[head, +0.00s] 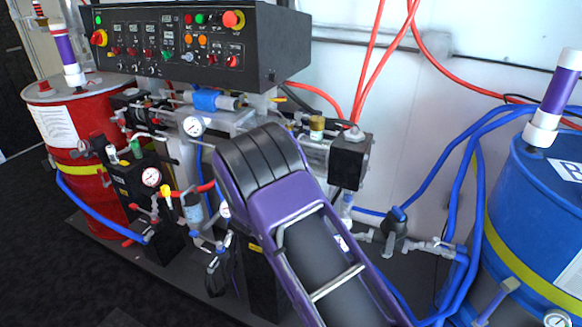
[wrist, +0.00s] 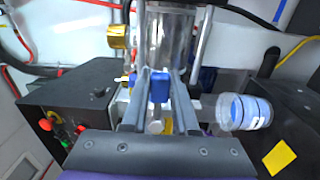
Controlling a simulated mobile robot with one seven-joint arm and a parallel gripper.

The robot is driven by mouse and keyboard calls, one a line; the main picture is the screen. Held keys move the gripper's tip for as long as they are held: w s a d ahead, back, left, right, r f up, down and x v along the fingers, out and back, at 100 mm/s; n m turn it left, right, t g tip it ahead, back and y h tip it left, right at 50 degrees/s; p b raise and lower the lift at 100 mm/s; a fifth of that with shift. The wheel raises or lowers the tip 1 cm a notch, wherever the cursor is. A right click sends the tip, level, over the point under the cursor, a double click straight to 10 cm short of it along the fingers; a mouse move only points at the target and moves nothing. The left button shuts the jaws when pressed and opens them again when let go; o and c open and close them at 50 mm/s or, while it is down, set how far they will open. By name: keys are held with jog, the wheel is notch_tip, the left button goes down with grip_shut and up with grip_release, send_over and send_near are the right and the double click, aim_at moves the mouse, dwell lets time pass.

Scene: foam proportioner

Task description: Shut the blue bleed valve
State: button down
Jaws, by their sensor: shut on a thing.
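In the wrist view a small blue valve handle (wrist: 158,88) sits between the two grey fingers of my gripper (wrist: 159,79). My gripper is shut on this handle, one finger on each side. A pale metal stem or fitting shows below the handle, between the fingers. In the head view my purple and black arm covers the middle of the machine. It hides the gripper and the held handle there. Whether the valve stands open or shut cannot be told.
The black control panel (head: 190,45) is above left. A red drum (head: 85,150) stands left and a blue drum (head: 545,215) right. Close to my gripper are a clear, blue-filled cylinder (wrist: 243,112), a shiny metal cylinder (wrist: 168,40) and a brass fitting (wrist: 118,37). Hoses and gauges crowd the area.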

jog(key=shift+f, duration=0.1)
jog(key=c, duration=0.7)
grip_release()
jog(key=shift+s, duration=0.1)
jog(key=v, duration=1.7)
jog(key=shift+s+a+p, duration=0.1)
jog(key=shift+p, duration=0.2)
